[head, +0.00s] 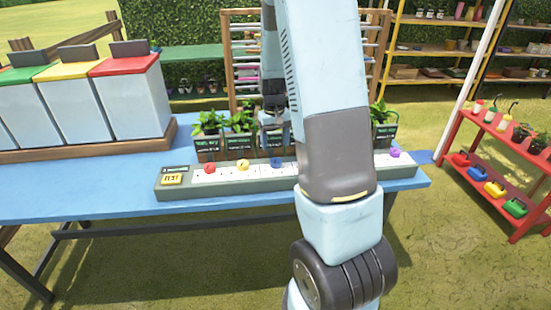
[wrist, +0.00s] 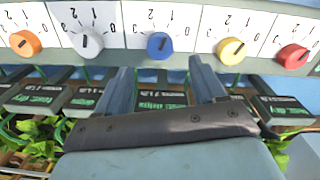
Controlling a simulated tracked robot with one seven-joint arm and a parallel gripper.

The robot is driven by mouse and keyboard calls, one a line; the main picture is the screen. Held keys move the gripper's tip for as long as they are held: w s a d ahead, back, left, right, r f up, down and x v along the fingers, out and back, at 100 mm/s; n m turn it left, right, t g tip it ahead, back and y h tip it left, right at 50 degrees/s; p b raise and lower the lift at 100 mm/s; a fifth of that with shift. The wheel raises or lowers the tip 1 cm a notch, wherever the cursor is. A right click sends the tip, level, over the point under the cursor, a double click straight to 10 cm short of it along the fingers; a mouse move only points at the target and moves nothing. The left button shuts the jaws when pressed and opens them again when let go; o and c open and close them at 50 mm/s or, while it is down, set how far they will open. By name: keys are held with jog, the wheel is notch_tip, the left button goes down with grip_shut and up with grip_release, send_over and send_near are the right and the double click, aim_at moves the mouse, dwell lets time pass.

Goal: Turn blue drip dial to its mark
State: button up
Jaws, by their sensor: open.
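The blue dial (head: 276,162) is a round knob on the long grey control strip. In the wrist view the blue dial (wrist: 159,46) sits in a white panel with a printed scale showing 0, 1 and 2.
A red dial (wrist: 293,56), yellow dial (wrist: 231,51), white dial (wrist: 88,42) and orange dial (wrist: 25,43) flank the blue one. Potted plants (head: 209,124) with dark labels stand behind the strip. Lidded bins (head: 133,100) stand left. The blue table's (head: 110,205) front left is clear.

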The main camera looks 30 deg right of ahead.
aim_at(275, 160)
notch_tip(275, 160, down, 7)
jog(key=shift+f, duration=0.2)
dwell(0.4)
jog(key=c, duration=1.1)
jog(key=shift+o, duration=0.2)
jog(key=shift+m, duration=0.4)
jog(key=m, duration=0.3)
jog(key=shift+m, duration=2)
